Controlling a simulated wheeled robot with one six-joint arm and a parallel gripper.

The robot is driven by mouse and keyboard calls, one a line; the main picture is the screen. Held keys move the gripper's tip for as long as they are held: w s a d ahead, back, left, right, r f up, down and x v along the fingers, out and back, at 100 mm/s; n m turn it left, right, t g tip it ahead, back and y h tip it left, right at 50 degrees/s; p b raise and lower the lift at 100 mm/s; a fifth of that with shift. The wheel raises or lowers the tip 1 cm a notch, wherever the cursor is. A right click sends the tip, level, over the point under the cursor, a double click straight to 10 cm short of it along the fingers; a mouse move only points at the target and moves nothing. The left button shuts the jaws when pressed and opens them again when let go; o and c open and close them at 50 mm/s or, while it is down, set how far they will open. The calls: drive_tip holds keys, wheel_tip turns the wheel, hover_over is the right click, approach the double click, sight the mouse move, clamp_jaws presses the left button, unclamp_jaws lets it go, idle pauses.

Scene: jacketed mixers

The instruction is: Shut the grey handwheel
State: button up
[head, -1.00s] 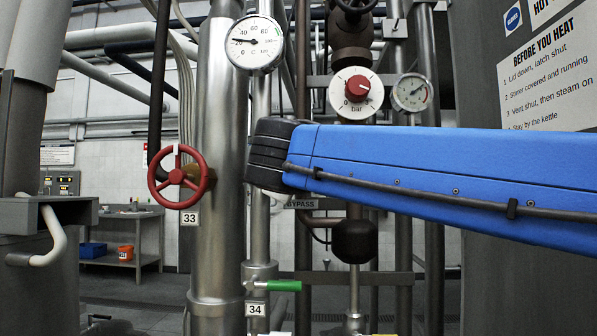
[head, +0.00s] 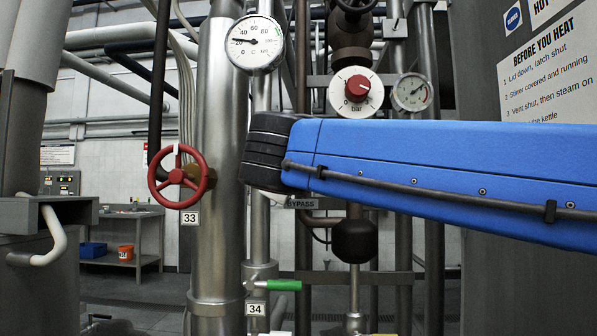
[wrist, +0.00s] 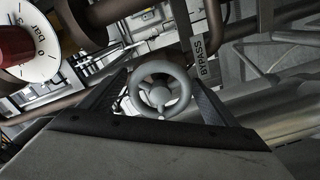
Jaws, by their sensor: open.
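The grey handwheel (wrist: 160,90) shows in the wrist view as a small round wheel with a hub and spokes. It lies between the two dark fingers of my gripper (wrist: 159,75), which stand apart to its left and right. I cannot tell how far the wheel sits from the fingers in depth, and I see no clear contact. In the head view my blue arm hides the wheel, and the fingers do not show there.
A red handwheel (head: 178,177) sits at the pipe tagged 33. A green lever (head: 284,285) is near tag 34. A dial with a red knob (head: 357,88) and gauges stand above my arm. A BYPASS tag (wrist: 201,62) is just right of the grey wheel. Pipes crowd the area.

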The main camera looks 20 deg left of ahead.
drive_tip(key=v, duration=1.5)
drive_tip(key=shift+w, duration=0.1)
